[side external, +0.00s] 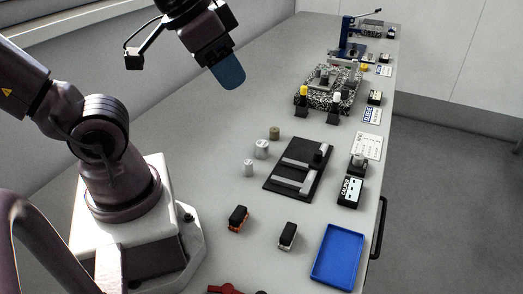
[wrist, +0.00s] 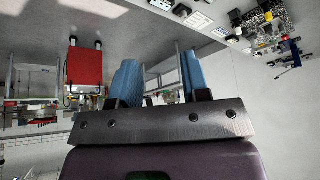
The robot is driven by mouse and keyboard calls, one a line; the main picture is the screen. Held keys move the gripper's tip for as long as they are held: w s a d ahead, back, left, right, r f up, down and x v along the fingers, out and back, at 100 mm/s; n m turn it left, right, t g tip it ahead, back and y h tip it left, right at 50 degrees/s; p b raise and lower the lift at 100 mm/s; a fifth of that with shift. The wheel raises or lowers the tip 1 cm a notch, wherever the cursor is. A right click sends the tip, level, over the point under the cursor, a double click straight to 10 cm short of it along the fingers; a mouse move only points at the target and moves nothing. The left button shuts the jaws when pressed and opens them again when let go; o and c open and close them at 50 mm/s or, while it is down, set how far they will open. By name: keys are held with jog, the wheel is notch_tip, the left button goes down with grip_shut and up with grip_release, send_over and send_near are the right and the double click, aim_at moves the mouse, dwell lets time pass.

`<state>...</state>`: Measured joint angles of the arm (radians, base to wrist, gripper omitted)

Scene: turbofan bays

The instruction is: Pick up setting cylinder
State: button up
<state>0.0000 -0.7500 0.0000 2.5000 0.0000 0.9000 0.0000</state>
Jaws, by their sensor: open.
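My gripper (side external: 228,76) is high above the back left of the bench, with blue fingertips, in the side external view. The wrist view shows its two blue fingers apart with nothing between them (wrist: 160,80). Three small upright cylinders stand on the bench left of a black plate: a brownish one (side external: 274,133), a wider silver one (side external: 261,149) and a slimmer silver one (side external: 248,168). Another silver cylinder (side external: 358,160) stands at the right by a labelled block. I cannot tell which is the setting cylinder. My gripper is well clear of them all.
A black plate (side external: 273,184) with grey bars lies mid-bench. A blue tray (side external: 338,255) and two small dark-topped blocks (side external: 238,218) (side external: 288,236) are at the front. A speckled fixture (side external: 340,88) and blue press (side external: 350,45) stand farther back.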

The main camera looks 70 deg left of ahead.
jog(key=o, duration=0.6)
jog(key=shift+c, duration=0.2)
